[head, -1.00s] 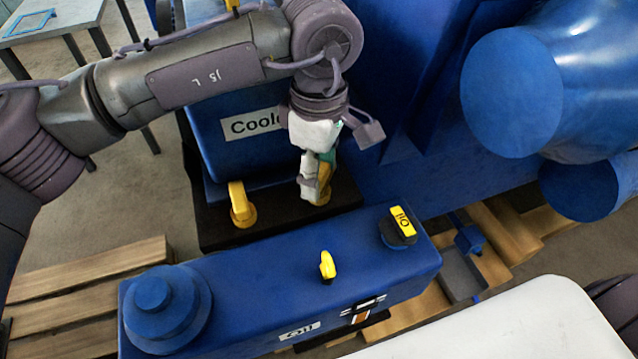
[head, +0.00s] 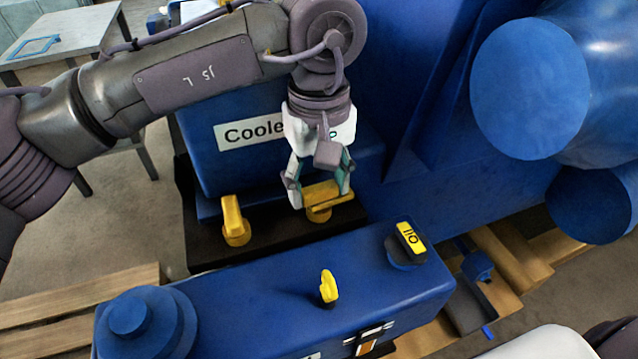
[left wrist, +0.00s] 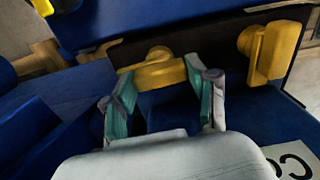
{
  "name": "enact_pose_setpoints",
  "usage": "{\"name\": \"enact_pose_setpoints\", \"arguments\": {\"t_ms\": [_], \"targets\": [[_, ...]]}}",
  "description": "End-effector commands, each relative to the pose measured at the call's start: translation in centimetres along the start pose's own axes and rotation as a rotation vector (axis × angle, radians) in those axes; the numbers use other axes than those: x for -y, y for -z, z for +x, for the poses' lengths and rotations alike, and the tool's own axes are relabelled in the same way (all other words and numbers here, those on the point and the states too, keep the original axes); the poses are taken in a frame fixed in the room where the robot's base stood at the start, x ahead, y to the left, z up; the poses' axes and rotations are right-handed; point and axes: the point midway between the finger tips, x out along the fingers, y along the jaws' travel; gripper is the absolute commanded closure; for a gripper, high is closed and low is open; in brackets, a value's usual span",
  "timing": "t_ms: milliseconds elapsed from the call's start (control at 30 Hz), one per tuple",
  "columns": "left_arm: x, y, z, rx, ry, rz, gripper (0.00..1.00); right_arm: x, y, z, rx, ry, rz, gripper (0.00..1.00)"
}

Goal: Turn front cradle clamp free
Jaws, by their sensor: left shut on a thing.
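Two yellow cradle clamps sit on the black cradle (head: 205,250) beside the blue cooler. My left gripper (head: 321,198) is shut on the handle of the right-hand clamp (head: 318,213), with one finger at each end. The handle lies crosswise in the head view. In the left wrist view the held clamp (left wrist: 160,74) spans between the fingertips (left wrist: 160,90). The other clamp (head: 234,220) stands free to the left, its handle pointing away; it also shows in the left wrist view (left wrist: 272,52).
The blue cooler (head: 210,165) stands behind the clamps. A blue oil tank (head: 270,300) with a yellow-topped oil cap (head: 408,245) and a small yellow handle (head: 327,286) lies in front. Large blue cylinders (head: 530,90) are at right, wooden pallets (head: 80,305) below.

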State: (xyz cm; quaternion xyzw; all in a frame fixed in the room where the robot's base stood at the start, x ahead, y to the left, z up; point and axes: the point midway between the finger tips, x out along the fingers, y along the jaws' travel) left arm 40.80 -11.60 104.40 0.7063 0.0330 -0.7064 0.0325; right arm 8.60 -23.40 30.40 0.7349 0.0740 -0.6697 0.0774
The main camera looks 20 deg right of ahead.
Motion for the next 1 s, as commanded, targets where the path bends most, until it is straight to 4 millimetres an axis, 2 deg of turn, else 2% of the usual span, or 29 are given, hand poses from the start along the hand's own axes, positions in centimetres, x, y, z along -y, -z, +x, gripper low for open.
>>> {"name": "enact_pose_setpoints", "arguments": {"t_ms": [667,700,733,1000], "targets": [[-0.03,0.08,-0.18,-0.002,-0.003,0.058,0.77,-0.07,-0.03,0.15,0.0,-0.001,0.0,0.6],[-0.04,0.08,-0.19,-0.002,-0.004,0.057,0.37,-0.08,-0.03,0.15,0.0,-0.001,0.0,0.6],[-0.03,0.08,-0.19,-0.002,-0.004,0.057,0.32,-0.09,-0.03,0.15,0.0,-0.001,0.0,0.6],[-0.02,0.03,-0.08,-0.001,-0.002,0.058,0.31,-0.29,-0.09,0.17,0.001,-0.003,-0.002,0.6]]}}
